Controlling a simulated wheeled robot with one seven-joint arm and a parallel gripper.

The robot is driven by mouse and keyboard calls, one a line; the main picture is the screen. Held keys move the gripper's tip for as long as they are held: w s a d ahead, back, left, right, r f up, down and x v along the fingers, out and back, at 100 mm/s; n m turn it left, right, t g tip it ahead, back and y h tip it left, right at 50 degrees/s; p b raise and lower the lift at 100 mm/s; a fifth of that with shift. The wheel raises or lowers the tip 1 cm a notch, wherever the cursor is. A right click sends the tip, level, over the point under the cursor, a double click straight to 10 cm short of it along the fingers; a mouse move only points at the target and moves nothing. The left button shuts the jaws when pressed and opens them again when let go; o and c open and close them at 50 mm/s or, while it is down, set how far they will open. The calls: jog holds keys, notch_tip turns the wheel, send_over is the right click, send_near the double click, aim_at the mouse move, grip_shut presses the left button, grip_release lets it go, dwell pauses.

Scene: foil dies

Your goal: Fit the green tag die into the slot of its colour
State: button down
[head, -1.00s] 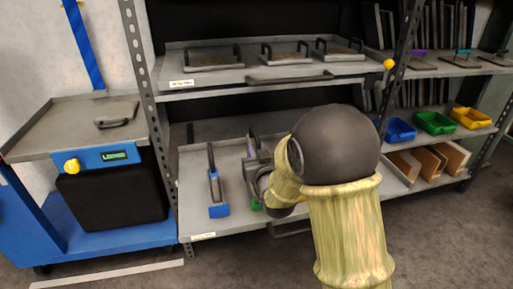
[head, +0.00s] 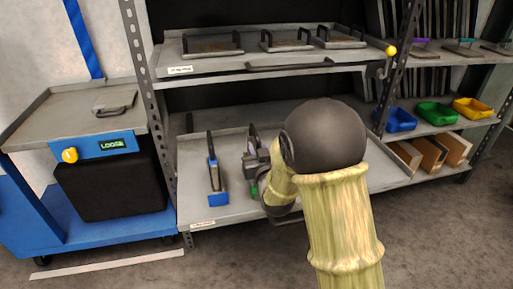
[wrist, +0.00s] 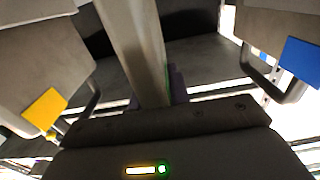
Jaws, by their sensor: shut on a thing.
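My gripper (head: 257,160) is shut on the green tag die, low over the lower shelf tray, right of the blue-ended die (head: 217,182). The die's green part (head: 254,190) shows just below the gripper in the head view; my arm hides much of the rest. In the wrist view a pale grey upright bar (wrist: 137,45) rises from the jaws, with a thin green edge and a purple patch (wrist: 178,84) beside it. I cannot tell whether the die touches the tray. No green slot can be made out clearly.
In the wrist view, a yellow tag (wrist: 45,108) and a blue tag (wrist: 302,62) flank the jaws. Handled plates (head: 212,44) lie on the upper shelf. Blue (head: 400,120), green (head: 436,113) and yellow (head: 472,107) bins stand at right. A blue cart (head: 100,147) reads "LOOSE".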

jog(key=c, duration=1.7)
grip_release()
jog(key=o, duration=0.4)
jog(key=shift+b+v, duration=3.9)
jog(key=shift+v, duration=2.15)
jog(key=shift+d+r, duration=0.1)
jog(key=shift+r, duration=0.05)
